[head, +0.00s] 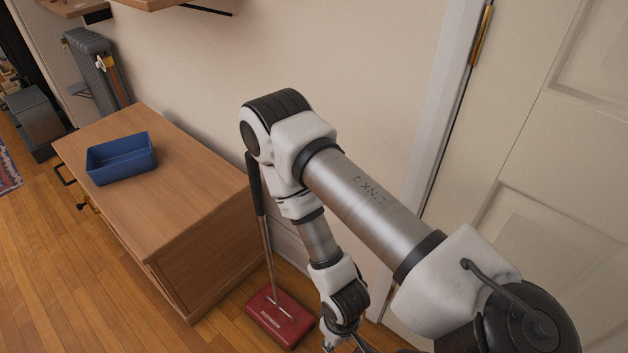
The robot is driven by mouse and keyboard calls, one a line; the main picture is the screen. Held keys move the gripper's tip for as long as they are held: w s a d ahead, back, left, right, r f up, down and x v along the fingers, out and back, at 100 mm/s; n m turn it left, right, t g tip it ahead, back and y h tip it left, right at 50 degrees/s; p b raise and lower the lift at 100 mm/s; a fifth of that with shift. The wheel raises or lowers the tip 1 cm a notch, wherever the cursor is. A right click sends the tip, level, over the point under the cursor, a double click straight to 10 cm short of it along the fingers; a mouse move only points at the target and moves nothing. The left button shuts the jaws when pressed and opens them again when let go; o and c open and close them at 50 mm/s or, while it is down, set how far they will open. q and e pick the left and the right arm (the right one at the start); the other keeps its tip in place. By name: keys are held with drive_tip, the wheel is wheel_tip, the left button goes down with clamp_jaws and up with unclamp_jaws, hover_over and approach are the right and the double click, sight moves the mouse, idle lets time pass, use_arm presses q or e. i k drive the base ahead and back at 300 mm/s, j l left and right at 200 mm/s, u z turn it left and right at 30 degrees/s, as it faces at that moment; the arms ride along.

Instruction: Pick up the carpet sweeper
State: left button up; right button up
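The carpet sweeper has a flat red head (281,319) on the wooden floor, beside the right end of the cabinet. Its thin handle rises nearly upright from the head to a black grip, whose top meets the outline of my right arm's elbow in the picture. My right arm comes in from the right and bends down past the sweeper's right side. Its wrist end is just right of the red head at the bottom edge. The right gripper's fingers are cut off or too unclear to read there. My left gripper is out of view.
A wooden cabinet (205,229) stands against the wall, left of the sweeper, with a blue tray (121,161) on top. A white door (560,130) is at the right. A grey radiator (92,68) stands at the back left. Open floor (60,280) lies at the left front.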

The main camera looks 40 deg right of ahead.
sight(288, 321)
drive_tip(key=j+z, duration=0.15)
drive_tip(key=z, duration=0.25)
drive_tip(key=i+j+z, duration=0.1)
drive_tip(key=z, duration=0.3)
drive_tip(key=j+z, duration=0.25)
drive_tip(key=z, duration=0.15)
